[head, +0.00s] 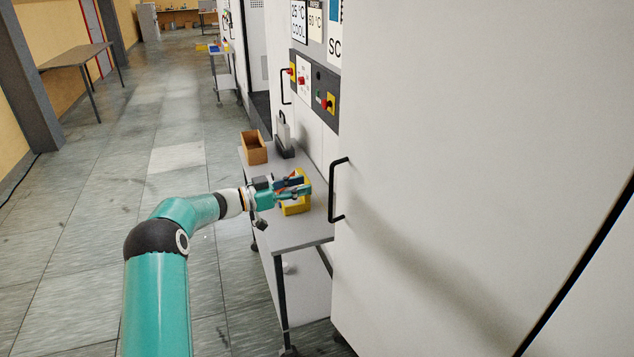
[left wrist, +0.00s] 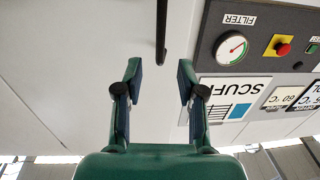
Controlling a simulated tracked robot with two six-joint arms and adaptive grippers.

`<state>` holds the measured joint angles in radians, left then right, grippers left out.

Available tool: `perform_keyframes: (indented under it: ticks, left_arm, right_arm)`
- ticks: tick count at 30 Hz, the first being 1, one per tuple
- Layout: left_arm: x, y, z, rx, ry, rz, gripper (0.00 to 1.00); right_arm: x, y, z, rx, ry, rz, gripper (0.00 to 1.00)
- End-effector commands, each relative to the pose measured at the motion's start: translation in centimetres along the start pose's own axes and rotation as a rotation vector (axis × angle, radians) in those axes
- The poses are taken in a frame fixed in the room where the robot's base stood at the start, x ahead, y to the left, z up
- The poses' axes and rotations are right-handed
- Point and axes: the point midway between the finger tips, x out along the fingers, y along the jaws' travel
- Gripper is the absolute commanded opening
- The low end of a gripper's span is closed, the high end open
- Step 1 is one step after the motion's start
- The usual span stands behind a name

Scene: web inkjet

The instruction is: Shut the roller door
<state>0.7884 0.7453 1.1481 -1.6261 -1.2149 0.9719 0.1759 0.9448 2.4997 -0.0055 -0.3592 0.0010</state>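A large pale door panel (head: 470,150) with a black bar handle (head: 336,190) fills the right of the head view. I cannot tell for certain that it is the roller door. A dark gap runs along its lower right edge. My left gripper (head: 303,187) is just left of the handle, apart from it. In the left wrist view its two fingers (left wrist: 159,80) are spread with nothing between them, and a black handle bar (left wrist: 161,30) ends ahead of the fingertips. My right gripper is not in view.
A grey trolley (head: 305,235) stands below my left gripper, with a wooden box (head: 254,148) and a yellow object (head: 296,207) on it. A control panel (head: 315,88) with knobs is on the machine wall. The tiled aisle on the left is free.

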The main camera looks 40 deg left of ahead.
Motion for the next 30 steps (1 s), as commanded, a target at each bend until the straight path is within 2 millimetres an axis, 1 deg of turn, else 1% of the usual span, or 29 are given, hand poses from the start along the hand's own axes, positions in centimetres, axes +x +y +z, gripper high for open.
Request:
perform_keyframes:
  ticks: [1,6,10,16,19,21,23,26,27,29,30]
  left_arm:
    - [-0.9,-0.1,0.0,0.000,-0.001,-0.002,0.39]
    - [-2.6,0.0,0.0,-0.001,0.000,0.000,0.39]
    - [-2.9,0.0,0.0,0.000,0.001,0.001,0.39]
    - [-2.9,0.0,0.0,0.000,0.001,0.001,0.39]
    - [-2.7,0.1,0.2,-0.005,0.003,-0.001,0.22]
    - [-2.0,0.3,0.7,-0.023,0.012,-0.011,0.11]
    - [-0.8,0.8,1.6,-0.053,0.024,-0.026,0.01]
    - [2.2,2.3,4.3,-0.138,0.040,-0.080,0.00]
    - [3.6,3.4,6.0,-0.186,0.034,-0.110,0.00]
    - [5.9,5.5,9.3,-0.271,0.002,-0.163,0.00]
    - [7.2,7.5,12.1,-0.333,-0.041,-0.199,0.00]
  right_arm:
    - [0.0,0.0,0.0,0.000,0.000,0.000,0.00]
    - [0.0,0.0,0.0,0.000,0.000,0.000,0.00]
    - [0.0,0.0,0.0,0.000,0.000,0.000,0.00]
    - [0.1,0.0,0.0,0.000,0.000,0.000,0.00]
    - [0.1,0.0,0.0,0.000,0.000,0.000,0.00]
    - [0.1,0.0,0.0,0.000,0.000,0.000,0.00]
    - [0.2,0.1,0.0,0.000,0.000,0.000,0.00]
    - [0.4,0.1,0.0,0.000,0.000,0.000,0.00]
    - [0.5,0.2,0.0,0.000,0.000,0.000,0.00]
    - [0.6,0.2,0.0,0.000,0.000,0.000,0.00]
    - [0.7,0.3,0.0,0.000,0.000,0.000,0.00]
